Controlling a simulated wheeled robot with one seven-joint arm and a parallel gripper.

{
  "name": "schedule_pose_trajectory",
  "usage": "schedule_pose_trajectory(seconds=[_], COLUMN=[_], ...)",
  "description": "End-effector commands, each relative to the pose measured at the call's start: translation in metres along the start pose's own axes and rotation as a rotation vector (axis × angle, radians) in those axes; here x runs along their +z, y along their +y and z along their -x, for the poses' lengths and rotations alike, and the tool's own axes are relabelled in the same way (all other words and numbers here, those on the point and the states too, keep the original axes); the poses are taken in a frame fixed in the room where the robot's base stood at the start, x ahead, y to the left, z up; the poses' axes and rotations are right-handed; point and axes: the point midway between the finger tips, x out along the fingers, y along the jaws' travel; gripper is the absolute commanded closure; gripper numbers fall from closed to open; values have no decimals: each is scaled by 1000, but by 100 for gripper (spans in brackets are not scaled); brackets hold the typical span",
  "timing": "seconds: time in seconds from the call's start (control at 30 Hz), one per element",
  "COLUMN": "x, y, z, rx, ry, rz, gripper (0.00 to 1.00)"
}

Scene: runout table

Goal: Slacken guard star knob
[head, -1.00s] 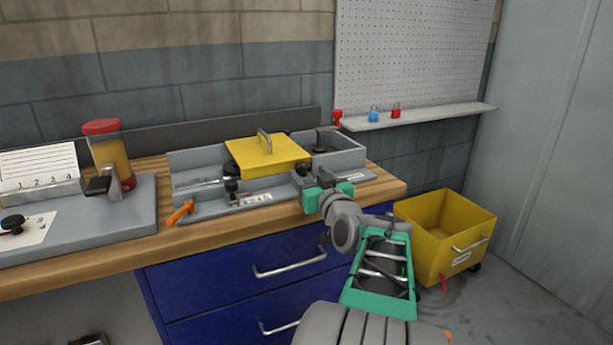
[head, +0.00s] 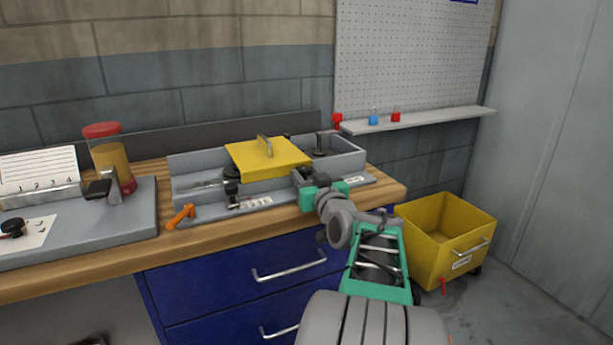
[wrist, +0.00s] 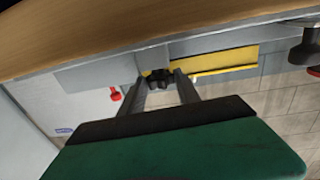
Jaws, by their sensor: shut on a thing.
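The yellow guard (head: 265,160) with a metal handle lies over the grey trough (head: 340,160) on the bench; its yellow edge also shows in the wrist view (wrist: 228,62). A dark star knob (wrist: 158,78) sits by the guard's edge, between my two fingertips in the wrist view. My gripper (head: 303,178) reaches to the front right of the guard and is shut on this knob. In the head view my gripper hides most or all of the knob. Another black knob (head: 231,173) stands at the guard's front left.
An orange lever (head: 181,215) sticks out at the trough's front left. A red-capped bottle (head: 106,155) and a grey plate (head: 75,222) are at the left. Small red and blue items sit on the shelf (head: 425,119) at the back right. A yellow bin (head: 448,240) stands on the floor.

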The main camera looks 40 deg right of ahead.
Motion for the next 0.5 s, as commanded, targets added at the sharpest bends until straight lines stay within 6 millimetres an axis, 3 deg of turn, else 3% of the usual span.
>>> schedule_pose_trajectory(seconds=[0.17, 0.5], x=[0, 4], y=[0, 3], z=[0, 0], rx=[0, -46], ry=[0, -1], rz=[0, 0], gripper=[100, 100])
